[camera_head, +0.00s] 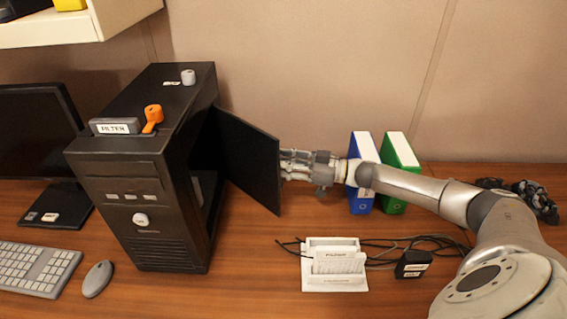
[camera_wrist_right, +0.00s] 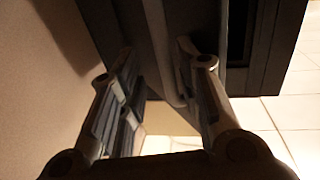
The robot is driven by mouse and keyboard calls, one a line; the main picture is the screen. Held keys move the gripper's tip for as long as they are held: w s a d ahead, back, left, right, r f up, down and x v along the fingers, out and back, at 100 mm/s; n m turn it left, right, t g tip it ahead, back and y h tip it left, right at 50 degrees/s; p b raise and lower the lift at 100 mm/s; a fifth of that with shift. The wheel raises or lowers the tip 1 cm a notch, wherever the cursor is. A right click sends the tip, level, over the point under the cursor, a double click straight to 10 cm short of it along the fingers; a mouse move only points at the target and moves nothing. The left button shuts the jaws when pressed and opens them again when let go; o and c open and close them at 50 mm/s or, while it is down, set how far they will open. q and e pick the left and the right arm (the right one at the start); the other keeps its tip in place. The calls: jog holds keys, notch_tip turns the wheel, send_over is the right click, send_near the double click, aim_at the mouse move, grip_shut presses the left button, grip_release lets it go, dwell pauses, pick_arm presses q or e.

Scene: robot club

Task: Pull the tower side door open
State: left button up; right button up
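The black computer tower (camera_head: 135,190) stands upright on the desk. Its side door (camera_head: 250,160) is swung out to the right at a wide angle, and the opening beside it shows a dark interior. My right gripper (camera_head: 290,165) is at the door's outer edge, with its fingertips at or just beyond that edge. In the right wrist view the gripper's fingers (camera_wrist_right: 155,85) are spread apart, with the dark door panel (camera_wrist_right: 158,45) ahead of and partly between them. Whether they touch it is unclear. My left gripper is not in view.
A filter (camera_head: 115,126), an orange knob (camera_head: 152,118) and a grey knob (camera_head: 188,77) are on the tower's top. Blue (camera_head: 361,190) and green (camera_head: 400,160) binders stand behind my right arm. A white card holder (camera_head: 334,283) and cables lie in front. A monitor, keyboard and mouse (camera_head: 97,279) are left.

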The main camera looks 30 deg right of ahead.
jog(key=shift+r, duration=0.15)
jog(key=v, duration=1.2)
